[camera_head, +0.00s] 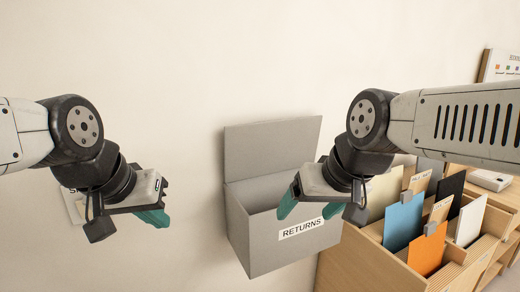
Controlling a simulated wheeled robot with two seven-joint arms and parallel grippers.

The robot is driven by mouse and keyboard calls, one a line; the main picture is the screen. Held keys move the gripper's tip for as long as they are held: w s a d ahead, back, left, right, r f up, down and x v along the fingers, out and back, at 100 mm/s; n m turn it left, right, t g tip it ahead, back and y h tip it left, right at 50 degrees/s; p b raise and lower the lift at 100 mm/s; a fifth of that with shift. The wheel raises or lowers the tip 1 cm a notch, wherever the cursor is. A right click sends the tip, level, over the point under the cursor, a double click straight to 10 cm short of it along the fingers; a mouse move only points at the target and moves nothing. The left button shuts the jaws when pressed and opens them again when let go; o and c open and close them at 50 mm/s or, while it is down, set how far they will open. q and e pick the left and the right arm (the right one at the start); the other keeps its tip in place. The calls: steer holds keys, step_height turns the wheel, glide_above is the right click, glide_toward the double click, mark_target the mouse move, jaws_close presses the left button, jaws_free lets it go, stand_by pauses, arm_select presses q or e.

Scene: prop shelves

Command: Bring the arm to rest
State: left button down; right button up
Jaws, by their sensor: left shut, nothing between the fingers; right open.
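My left gripper (153,218) hangs at the left in front of the bare wall. Its teal fingers are together with nothing between them. My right gripper (308,212) is in front of and above the grey returns box (258,254), with its teal fingers spread apart and empty. The box has its lid (270,148) up and a white label reading "RETURNS" (301,229). The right gripper hides part of the box's opening, and I cannot tell whether anything lies inside.
A wooden file bin (368,262) at the right holds blue (403,222), orange (427,251), black and white folders with tabs. Behind it are a shelf with a small white device (489,180) and a framed sign (501,66). The left side is free of objects apart from a partly hidden label.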

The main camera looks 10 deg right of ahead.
stand_by(0.5)
steer(key=shift+c, duration=1)
steer(key=w+r, duration=0.3)
steer(key=w+d+r, duration=0.1)
steer(key=w+r, duration=0.1)
steer(key=shift+r, duration=0.25)
steer(key=c, duration=1.1)
steer(key=shift+n, duration=0.6)
steer(key=w+r, duration=0.4)
steer(key=w, duration=0.1)
steer(key=w+d+r, duration=0.1)
steer(key=w+r, duration=0.1)
steer(key=shift+w+r, duration=0.25)
jaws_close()
step_height(320, 180, up, 9)
steer(key=n+g, duration=0.1)
steer(key=n, duration=0.1)
glide_above(290, 128)
steer(key=s+d, duration=0.2)
steer(key=s, duration=0.1)
steer(key=x, duration=1)
steer(key=shift+d+f, duration=0.1)
